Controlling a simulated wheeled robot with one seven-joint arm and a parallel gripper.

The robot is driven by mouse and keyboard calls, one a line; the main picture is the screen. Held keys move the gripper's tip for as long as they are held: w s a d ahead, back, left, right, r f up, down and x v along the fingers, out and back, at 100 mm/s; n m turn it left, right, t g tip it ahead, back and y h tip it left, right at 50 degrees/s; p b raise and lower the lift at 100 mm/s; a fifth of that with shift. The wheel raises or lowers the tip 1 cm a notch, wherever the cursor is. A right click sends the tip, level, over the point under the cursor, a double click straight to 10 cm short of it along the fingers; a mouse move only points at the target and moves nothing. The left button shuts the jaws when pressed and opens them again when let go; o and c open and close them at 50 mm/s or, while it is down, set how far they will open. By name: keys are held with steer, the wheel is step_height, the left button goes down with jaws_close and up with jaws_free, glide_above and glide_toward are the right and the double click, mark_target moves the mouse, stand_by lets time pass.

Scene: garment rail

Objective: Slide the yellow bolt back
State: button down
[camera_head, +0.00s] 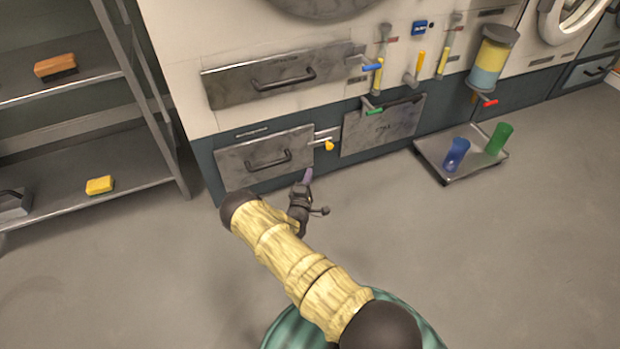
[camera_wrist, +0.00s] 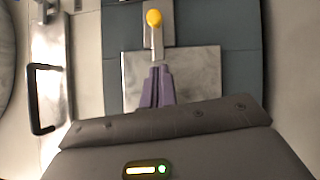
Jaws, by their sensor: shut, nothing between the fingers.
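The yellow bolt (camera_head: 329,145) has a yellow knob on a grey metal rod, mounted at the right end of the lower metal drawer (camera_head: 265,157). In the wrist view its yellow knob (camera_wrist: 153,18) is at the top centre, with the rod running down toward my fingertips. My gripper (camera_head: 308,175) is below and left of the knob in the head view. Its purple fingers (camera_wrist: 157,70) are shut together and empty, pointing at the bolt's rod. The fingers overlap the rod's lower end in the wrist view; I cannot tell whether they touch it.
A green-handled bolt (camera_head: 374,112) sits above a metal panel (camera_head: 382,125). A floor tray (camera_head: 460,172) holds a blue and a green cup at right. A shelf rack (camera_head: 80,160) stands at left. Floor before the drawers is clear.

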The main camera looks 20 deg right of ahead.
steer(key=b, duration=0.4)
glide_toward(326, 143)
steer(key=w+a, duration=0.1)
steer(key=w, duration=0.2)
steer(key=shift+w+d+b, duration=0.2)
steer(key=shift+d+b, duration=0.15)
steer(key=shift+d, duration=0.5)
steer(key=shift+w+d+b, duration=0.2)
steer(key=shift+d+b, duration=0.15)
steer(key=shift+d, duration=0.5)
